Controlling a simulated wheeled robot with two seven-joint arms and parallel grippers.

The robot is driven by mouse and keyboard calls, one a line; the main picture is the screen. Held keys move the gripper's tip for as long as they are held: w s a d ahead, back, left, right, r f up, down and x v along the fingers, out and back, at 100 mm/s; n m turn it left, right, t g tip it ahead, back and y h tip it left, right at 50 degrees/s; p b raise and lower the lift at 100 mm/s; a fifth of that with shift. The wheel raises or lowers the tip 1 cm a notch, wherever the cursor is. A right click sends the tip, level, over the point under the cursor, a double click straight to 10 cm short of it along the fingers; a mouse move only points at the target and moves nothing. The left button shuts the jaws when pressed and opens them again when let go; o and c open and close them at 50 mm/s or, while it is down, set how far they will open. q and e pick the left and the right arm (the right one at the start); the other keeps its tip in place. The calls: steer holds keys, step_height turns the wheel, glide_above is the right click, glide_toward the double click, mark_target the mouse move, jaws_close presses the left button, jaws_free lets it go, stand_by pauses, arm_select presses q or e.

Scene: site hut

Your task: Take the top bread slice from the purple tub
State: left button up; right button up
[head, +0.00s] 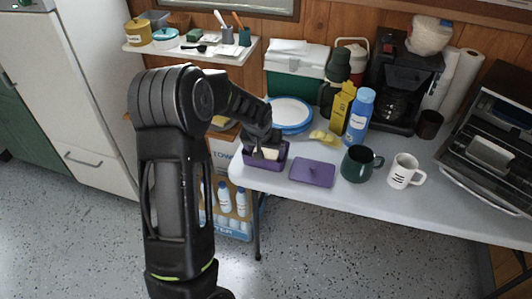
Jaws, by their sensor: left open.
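The purple tub (278,168) stands at the left end of the white table. Pale bread (269,154) shows inside it, but my left gripper hides part of it, and I cannot tell the slices apart. My left gripper (262,152) is open over the tub's opening, with its fingers close to the bread; I cannot tell whether they touch it. The tub's purple lid (312,172) lies flat on the table just right of the tub. My right gripper is not in view.
Right of the lid stand a dark green mug (357,165) and a white mug (404,171). Behind are blue-rimmed plates (290,113), a yellow carton (341,106), a blue bottle (359,117) and a coffee maker (401,85). The table's front edge runs close below the tub.

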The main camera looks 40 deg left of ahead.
mark_target(265, 154)
arm_select(q)
steer(key=shift+c, duration=0.5)
steer(key=c, duration=1)
steer(key=shift+r, duration=0.1)
step_height(265, 154, up, 10)
steer(key=shift+f+b, duration=0.1)
steer(key=shift+b, duration=0.25)
